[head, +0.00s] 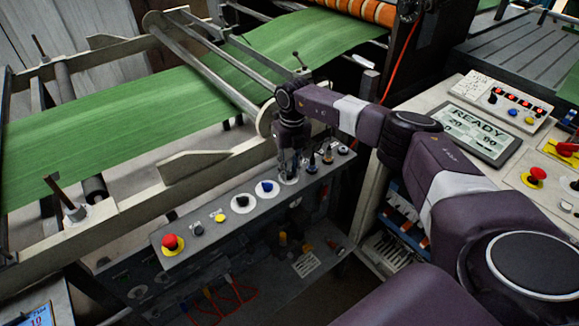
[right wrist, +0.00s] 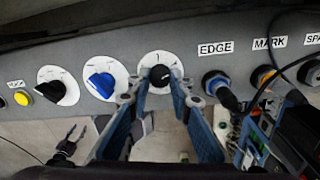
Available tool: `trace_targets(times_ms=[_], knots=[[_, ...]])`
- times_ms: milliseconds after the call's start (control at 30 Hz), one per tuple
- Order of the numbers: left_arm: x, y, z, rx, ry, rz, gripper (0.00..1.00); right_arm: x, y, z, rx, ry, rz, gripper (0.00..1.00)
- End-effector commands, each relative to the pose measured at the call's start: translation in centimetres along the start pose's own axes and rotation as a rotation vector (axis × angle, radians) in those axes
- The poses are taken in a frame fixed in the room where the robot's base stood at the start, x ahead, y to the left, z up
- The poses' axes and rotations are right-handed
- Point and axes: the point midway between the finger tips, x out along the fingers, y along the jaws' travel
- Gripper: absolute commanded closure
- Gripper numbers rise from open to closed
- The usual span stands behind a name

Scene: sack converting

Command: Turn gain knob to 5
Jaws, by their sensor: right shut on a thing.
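A grey control panel (head: 200,240) runs along the front of the machine and carries a row of knobs. My right gripper (head: 289,174) reaches down onto this panel from the right. In the right wrist view the right gripper (right wrist: 164,85) has its two fingertips on either side of a black knob (right wrist: 160,74) on a white dial, and is shut on it. Part of the dial's scale is hidden by the fingers, and I cannot read the numbers or a GAIN label. My left gripper is not in view.
To the left sit a blue knob (right wrist: 101,84), another black knob (right wrist: 52,90) and a yellow button (right wrist: 22,98). Connectors under EDGE (right wrist: 215,48) and MARK labels are close on the right. A red button (head: 172,242) is at the panel's left end. Green sheet (head: 130,120) runs behind.

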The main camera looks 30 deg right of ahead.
Motion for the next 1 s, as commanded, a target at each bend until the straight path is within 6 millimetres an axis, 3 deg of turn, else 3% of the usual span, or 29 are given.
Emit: trace_targets(times_ms=[600, 1000], knots=[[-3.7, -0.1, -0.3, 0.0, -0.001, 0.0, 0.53, -0.6, 0.1, 0.3, 0.58, -0.034, 0.004, 1.0], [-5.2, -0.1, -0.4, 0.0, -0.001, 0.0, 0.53, -0.5, 0.1, 0.3, 0.844, -0.046, 0.005, 1.0]])
